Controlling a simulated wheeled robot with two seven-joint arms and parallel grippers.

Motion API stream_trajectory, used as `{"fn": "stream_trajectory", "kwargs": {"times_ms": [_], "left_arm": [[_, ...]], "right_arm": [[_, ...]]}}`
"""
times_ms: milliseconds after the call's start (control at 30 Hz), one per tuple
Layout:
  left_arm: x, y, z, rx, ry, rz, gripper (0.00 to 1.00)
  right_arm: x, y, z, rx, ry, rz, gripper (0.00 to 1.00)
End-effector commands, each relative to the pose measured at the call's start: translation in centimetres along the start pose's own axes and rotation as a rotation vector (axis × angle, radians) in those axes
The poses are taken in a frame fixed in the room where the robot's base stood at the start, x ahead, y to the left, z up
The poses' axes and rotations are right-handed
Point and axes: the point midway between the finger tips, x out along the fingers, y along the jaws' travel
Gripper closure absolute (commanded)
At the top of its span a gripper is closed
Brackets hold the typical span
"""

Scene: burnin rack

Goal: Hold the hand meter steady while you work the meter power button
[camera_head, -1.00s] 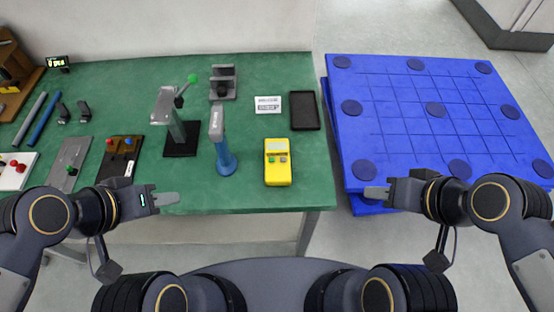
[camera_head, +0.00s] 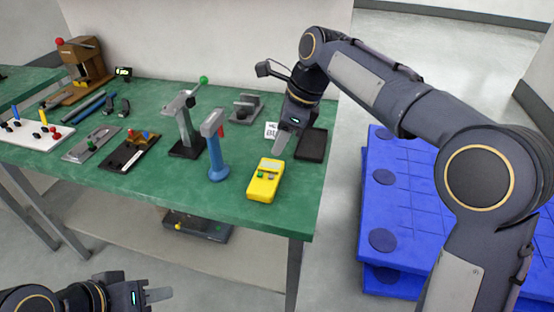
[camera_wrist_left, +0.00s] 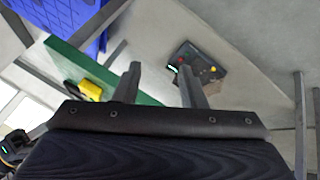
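The yellow hand meter (camera_head: 264,189) lies on the green table near its front right edge, with a green button (camera_head: 261,174) and a grey button beside it. My right gripper (camera_head: 281,149) points down just behind the meter. Its fingers overlap edge-on, so its opening is unclear; contact with the meter cannot be told. My left gripper (camera_head: 156,296) is low at the bottom left, in front of the table and away from the meter. In the left wrist view its two fingers (camera_wrist_left: 158,84) are apart with nothing between them. The meter (camera_wrist_left: 84,88) shows partly there, left of the fingers.
A blue post (camera_head: 217,158) stands left of the meter. Several fixtures fill the table's left half. A blue pallet (camera_head: 400,207) stands right of the table.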

Motion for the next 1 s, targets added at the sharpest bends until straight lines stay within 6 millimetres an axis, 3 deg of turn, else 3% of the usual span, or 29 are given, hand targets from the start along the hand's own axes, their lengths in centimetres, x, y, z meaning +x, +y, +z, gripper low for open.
{"fn": "stream_trajectory", "kwargs": {"times_ms": [33,167,333,500,700,1000], "left_arm": [[0.3,-0.1,0.1,0.001,0.001,0.002,0.56],[0.8,0.9,-0.9,0.033,0.018,0.046,0.39],[3.0,5.0,-4.6,0.137,0.106,0.19,0.17],[6.5,10.3,-8.7,0.242,0.242,0.282,0.16],[10.5,14.6,-11.4,0.366,0.413,0.212,0.16],[12.7,16.9,-12.9,0.521,0.597,0.031,0.16]], "right_arm": [[0.7,-0.2,0.5,0.024,0.006,0.004,0.64],[0.8,-0.3,0.8,0.051,0.008,0.006,0.64],[0.7,-0.3,0.8,0.05,0.008,0.006,0.64],[0.7,-0.3,0.8,0.049,0.007,0.005,0.64],[0.7,-0.3,0.7,0.049,0.007,0.005,0.64],[0.7,-0.3,0.7,0.049,0.007,0.005,0.64]]}}
